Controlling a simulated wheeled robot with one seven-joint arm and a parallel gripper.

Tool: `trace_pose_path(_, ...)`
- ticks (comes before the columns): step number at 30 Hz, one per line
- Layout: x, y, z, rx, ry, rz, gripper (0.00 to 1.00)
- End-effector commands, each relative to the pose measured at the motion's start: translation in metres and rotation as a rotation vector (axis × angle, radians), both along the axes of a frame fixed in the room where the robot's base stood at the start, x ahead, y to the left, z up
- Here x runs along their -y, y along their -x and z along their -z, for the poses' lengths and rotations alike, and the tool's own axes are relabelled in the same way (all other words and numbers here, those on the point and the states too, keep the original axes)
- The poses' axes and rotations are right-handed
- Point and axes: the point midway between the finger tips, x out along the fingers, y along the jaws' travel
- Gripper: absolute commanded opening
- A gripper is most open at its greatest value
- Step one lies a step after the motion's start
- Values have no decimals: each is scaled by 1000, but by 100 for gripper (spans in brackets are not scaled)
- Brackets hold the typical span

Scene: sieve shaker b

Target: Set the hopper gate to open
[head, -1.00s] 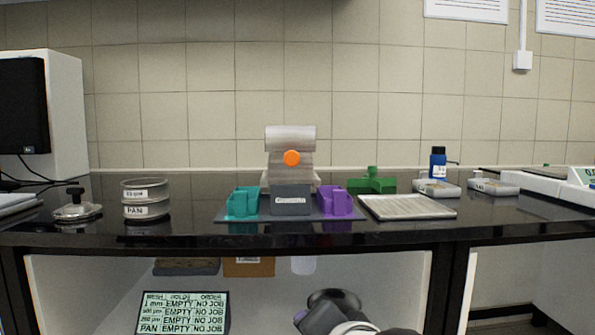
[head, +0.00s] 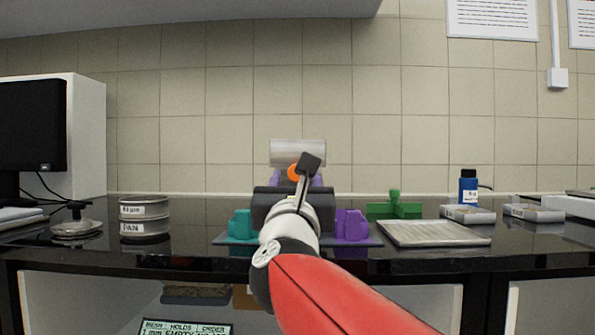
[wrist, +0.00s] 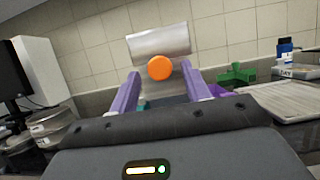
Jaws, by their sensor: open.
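The hopper (head: 298,152) is a grey metal body at the middle of the bench. An orange round knob (wrist: 160,68) is on its front, and part of this knob (head: 293,172) shows past my arm in the head view. I take the knob to be the gate's handle; its setting cannot be read. My gripper (wrist: 161,92) is open, with its two purple fingers spread left and right below the knob in the wrist view. The knob appears beyond the fingertips, with nothing held. In the head view my arm hides the hopper's lower part.
A teal cup (head: 240,225) and a purple cup (head: 352,226) flank the hopper's base. Sieves (head: 145,218) and a lidded dish (head: 77,222) stand left. A green piece (head: 394,206), a flat tray (head: 435,233) and a blue bottle (head: 468,187) stand right.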

Motion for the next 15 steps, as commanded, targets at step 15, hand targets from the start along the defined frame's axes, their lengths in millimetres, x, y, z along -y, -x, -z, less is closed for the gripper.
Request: trace_pose_path(15, 1, -32, -13, 0, 4, -1, 47)
